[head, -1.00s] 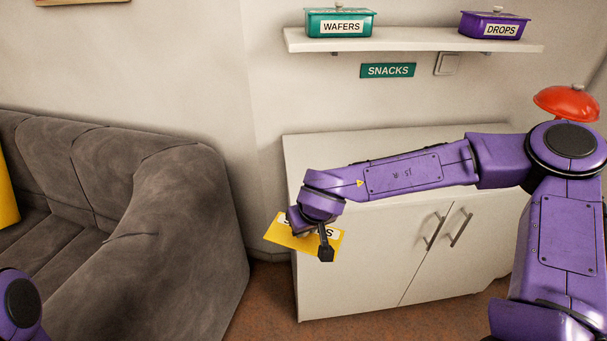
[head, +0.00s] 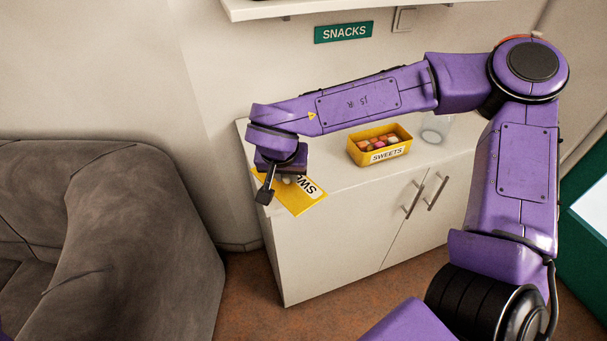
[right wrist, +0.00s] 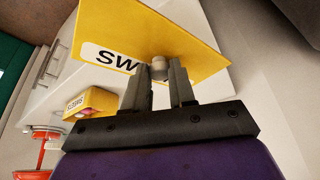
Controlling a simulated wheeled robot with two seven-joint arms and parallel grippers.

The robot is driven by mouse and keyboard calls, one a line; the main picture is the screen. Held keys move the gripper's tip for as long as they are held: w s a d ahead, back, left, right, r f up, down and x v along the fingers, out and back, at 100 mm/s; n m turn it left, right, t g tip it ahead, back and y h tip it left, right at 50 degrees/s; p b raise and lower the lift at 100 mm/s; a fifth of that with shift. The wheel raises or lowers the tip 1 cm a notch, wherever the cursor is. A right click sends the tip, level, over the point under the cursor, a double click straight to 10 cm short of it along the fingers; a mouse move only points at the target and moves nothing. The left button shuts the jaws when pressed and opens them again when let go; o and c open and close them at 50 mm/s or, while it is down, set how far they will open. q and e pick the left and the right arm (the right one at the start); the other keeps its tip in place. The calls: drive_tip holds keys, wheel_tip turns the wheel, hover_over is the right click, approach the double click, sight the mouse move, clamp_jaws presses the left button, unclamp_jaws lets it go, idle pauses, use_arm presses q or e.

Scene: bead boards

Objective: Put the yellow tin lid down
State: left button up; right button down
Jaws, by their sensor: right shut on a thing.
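The yellow tin lid (head: 304,204), with a white "SW…" label, hangs tilted by the front left corner of the white cabinet. My right gripper (head: 277,183) is shut on the lid's knob, partly hiding the label. In the right wrist view the lid (right wrist: 195,35) spans the space beyond the fingers, and its round knob (right wrist: 159,67) sits between the fingertips. The open yellow SWEETS tin (head: 367,158), with pink and brown sweets in it, stands on the cabinet top to the right. My left gripper is out of view.
The white cabinet (head: 335,225) has bare top between the lid and the tin. A clear glass jar (head: 436,130) stands right of the tin. A grey sofa (head: 130,240) is at the left. A shelf (head: 285,8) is above, with a SNACKS sign (head: 343,33) below it.

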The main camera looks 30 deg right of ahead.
drive_tip(key=s+d+r+m+g+h+b, duration=0.2)
drive_tip(key=s+r+m+g, duration=0.45)
drive_tip(key=m, duration=0.65)
drive_tip(key=shift+t, duration=0.85)
drive_tip(key=w+d+f, duration=0.1)
drive_tip(key=w+f, duration=0.1)
drive_tip(key=w, duration=0.2)
drive_tip(key=w+d+f+p, duration=0.1)
drive_tip(key=w+d+f, duration=0.1)
drive_tip(key=w+f, duration=0.1)
drive_tip(key=w+d+f+p, duration=0.1)
drive_tip(key=w+d+f, duration=0.1)
drive_tip(key=w+f, duration=0.1)
drive_tip(key=shift+w+d, duration=0.25)
drive_tip(key=shift+w, duration=0.6)
wheel_tip(320, 180, down, 3)
drive_tip(key=shift+w+r+p, duration=0.15)
drive_tip(key=shift+r+p, duration=0.05)
drive_tip(key=shift+p, duration=0.2)
drive_tip(key=shift+d+f+y, duration=0.1)
drive_tip(key=shift+f+y, duration=0.2)
drive_tip(key=shift+f, duration=0.15)
drive_tip(key=shift+f, duration=0.15)
drive_tip(key=c, duration=0.9)
unclamp_jaws()
drive_tip(key=shift+c, duration=0.2)
